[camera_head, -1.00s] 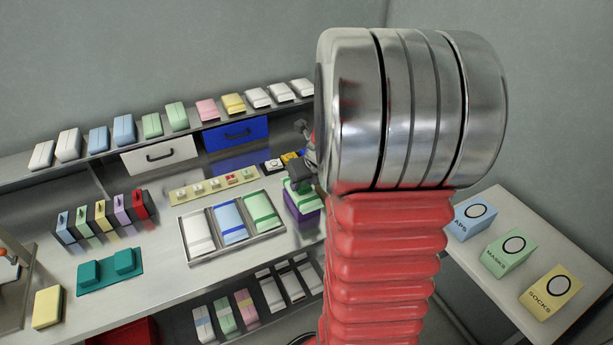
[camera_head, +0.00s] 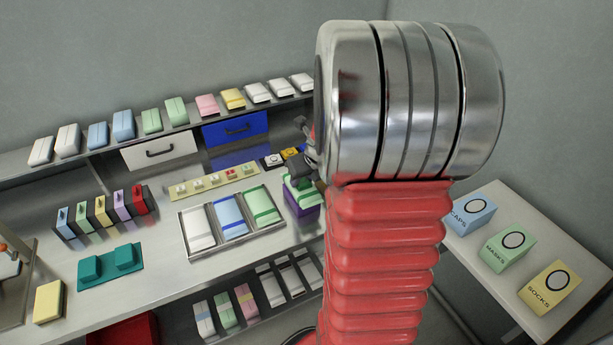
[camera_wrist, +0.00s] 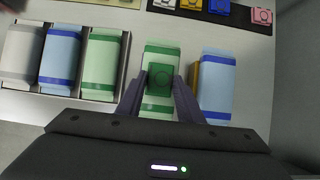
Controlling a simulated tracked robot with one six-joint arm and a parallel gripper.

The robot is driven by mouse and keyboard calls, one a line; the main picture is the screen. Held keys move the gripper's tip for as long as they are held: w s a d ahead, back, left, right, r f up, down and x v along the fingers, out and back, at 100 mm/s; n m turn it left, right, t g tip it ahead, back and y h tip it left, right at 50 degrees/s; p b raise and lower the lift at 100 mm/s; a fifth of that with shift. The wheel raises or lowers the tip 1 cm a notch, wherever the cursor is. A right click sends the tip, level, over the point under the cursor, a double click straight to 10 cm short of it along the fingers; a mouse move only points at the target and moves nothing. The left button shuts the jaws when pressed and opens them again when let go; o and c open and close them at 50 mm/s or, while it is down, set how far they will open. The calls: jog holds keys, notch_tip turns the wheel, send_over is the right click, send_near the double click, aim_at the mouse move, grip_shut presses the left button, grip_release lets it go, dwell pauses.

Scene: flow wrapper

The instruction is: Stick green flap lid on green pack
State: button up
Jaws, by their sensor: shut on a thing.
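In the wrist view my gripper (camera_wrist: 160,88) is shut on a small dark green flap lid (camera_wrist: 160,76), which shows a faint round mark. The lid is over the middle of a light green pack (camera_wrist: 164,55) with darker green bands. Whether the lid touches the pack cannot be told. In the head view my gripper (camera_head: 303,168) is partly hidden by my arm. Green shows beneath it, above a purple block (camera_head: 308,207); lid and pack are hard to separate there.
A tray (camera_head: 192,259) left of the gripper holds white, blue and green packs. In the wrist view a blue pack (camera_wrist: 217,85) and a yellow piece (camera_wrist: 193,75) lie close on the right. A strip of small pieces (camera_head: 213,182) lies behind the tray.

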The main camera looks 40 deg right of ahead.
jog(key=shift+f, duration=0.1)
dwell(0.3)
jog(key=o, duration=1.1)
jog(key=shift+c, duration=0.2)
jog(key=shift+v, duration=0.85)
jog(key=v, duration=1.2)
jog(key=shift+d, duration=0.1)
